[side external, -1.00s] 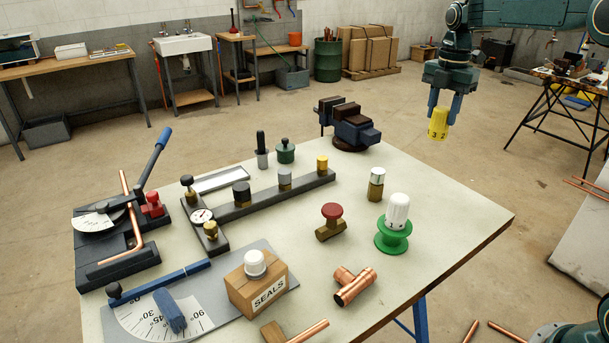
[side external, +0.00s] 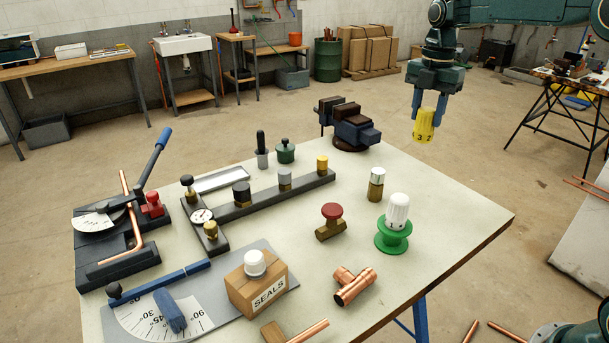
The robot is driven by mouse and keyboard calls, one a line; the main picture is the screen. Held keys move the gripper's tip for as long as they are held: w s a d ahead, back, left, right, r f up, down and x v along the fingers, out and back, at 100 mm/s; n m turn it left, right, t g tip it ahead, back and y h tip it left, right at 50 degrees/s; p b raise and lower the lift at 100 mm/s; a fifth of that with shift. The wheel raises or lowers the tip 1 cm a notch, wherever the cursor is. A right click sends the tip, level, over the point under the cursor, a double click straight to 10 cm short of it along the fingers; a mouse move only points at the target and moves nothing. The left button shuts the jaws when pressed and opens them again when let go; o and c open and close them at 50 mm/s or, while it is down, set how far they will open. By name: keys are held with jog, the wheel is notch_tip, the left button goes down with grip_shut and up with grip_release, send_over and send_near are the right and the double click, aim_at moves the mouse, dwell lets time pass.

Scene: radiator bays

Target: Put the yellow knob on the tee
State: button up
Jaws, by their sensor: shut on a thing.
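The yellow knob (side external: 424,127), with dark numbers on its side, is held in my gripper (side external: 430,108). The blue fingers are shut on it, and it hangs upright in the air near the table's far right edge. The copper tee (side external: 353,286) lies on the front right part of the table, well below and to the left of the knob. Its top is bare.
A white knob on a green spool (side external: 394,236), a small valve with a red cap (side external: 331,222) and a brass fitting with a white cap (side external: 376,184) stand between gripper and tee. A SEALS box (side external: 258,286) is left of the tee. A vice (side external: 350,130) stands at the back.

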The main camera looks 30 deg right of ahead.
jog(key=s+a+r+n, duration=0.2)
jog(key=s+a+n, duration=0.1)
jog(key=a, duration=1.3)
jog(key=r+n, duration=0.1)
jog(key=n, duration=0.3)
send_over(352, 276)
notch_tip(352, 276, down, 16)
jog(key=shift+f, duration=2)
jog(key=shift+f, duration=0.2)
jog(key=o, duration=1)
jog(key=shift+o, duration=0.2)
jog(key=shift+r, duration=0.15)
